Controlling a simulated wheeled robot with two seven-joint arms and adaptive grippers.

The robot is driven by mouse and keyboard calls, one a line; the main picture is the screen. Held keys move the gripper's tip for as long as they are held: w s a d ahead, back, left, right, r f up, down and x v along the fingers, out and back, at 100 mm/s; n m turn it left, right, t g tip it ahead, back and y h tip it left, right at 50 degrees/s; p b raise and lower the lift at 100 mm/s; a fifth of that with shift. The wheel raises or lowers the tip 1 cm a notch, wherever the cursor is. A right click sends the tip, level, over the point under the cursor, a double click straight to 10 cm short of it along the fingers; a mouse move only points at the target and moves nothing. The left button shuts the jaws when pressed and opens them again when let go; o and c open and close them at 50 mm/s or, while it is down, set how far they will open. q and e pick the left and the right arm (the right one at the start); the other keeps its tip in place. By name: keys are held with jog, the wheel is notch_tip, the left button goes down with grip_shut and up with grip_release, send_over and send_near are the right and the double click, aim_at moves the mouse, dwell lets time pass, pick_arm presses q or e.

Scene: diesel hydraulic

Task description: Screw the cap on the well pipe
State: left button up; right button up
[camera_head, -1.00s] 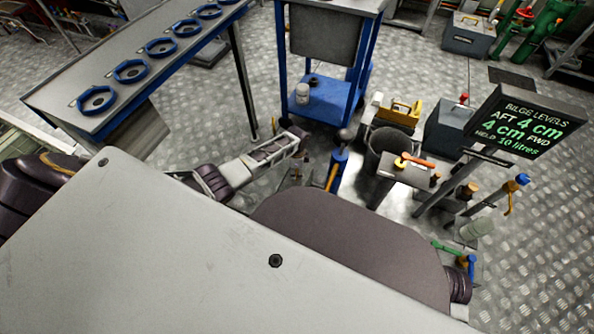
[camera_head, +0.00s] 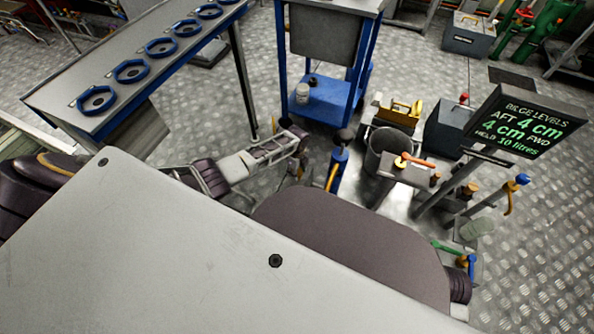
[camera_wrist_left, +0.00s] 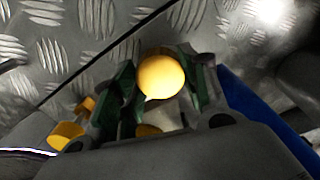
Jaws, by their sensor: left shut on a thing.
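My left gripper (camera_head: 302,160) reaches in from the left, just left of the blue post with a dark round top (camera_head: 340,160). In the left wrist view, its green-padded fingers (camera_wrist_left: 163,95) are shut on a round yellow thing (camera_wrist_left: 160,76), which looks like the cap. The yellow top shows between the pads, and its underside is hidden. I cannot make out the well pipe under it or tell whether the two touch. My right gripper is not in view.
A blue cart (camera_head: 325,100) stands behind the gripper. A grey bucket (camera_head: 390,150), a bench with an orange handle (camera_head: 415,160) and a bilge level display (camera_head: 525,125) stand to the right. In the wrist view, a yellow cylinder (camera_wrist_left: 66,135) is at the lower left. Open floor plate lies at the far right.

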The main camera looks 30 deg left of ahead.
pick_arm(q)
jog(key=shift+m, duration=0.4)
jog(key=o, duration=1.1)
jog(key=shift+r, duration=0.15)
jog(key=shift+r, duration=5.8)
jog(key=shift+n, duration=0.3)
